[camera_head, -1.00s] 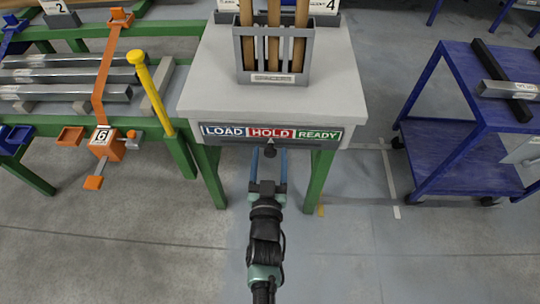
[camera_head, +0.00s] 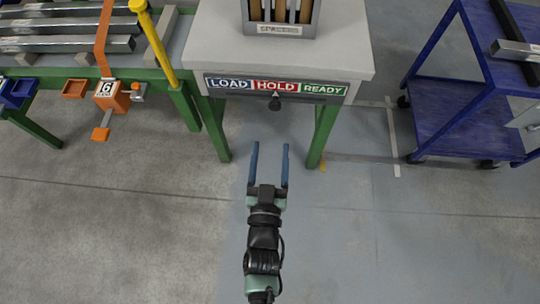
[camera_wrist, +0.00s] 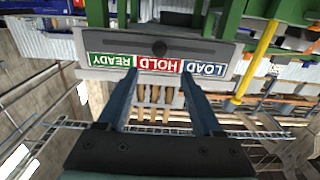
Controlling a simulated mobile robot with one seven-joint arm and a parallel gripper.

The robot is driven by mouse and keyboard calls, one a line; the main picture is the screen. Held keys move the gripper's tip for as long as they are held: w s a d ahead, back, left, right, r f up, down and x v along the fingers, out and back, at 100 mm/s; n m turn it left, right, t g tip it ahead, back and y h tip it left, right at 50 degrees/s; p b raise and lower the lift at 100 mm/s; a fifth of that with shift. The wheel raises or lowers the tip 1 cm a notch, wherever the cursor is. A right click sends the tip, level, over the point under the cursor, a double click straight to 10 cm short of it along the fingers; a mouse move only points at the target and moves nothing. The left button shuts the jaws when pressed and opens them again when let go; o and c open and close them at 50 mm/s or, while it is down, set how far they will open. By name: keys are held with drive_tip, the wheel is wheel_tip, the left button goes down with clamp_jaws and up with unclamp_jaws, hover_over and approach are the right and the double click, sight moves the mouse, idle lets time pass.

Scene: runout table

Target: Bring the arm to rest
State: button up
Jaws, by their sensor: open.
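My gripper (camera_head: 269,166) is open and empty, its two blue fingers apart and pointing toward the table front. In the head view it stands in front of the grey-topped table (camera_head: 210,50), below its LOAD/HOLD/READY sign (camera_head: 275,88), with a gap between the fingertips and the table.
A spacer holder (camera_head: 279,29) with several wooden pieces stands on the table. A green rack with metal bars (camera_head: 70,45) and a yellow post (camera_head: 155,45) is at left. A blue cart (camera_head: 455,125) is at right. The floor around my arm is clear.

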drive_tip(key=shift+s, duration=0.75)
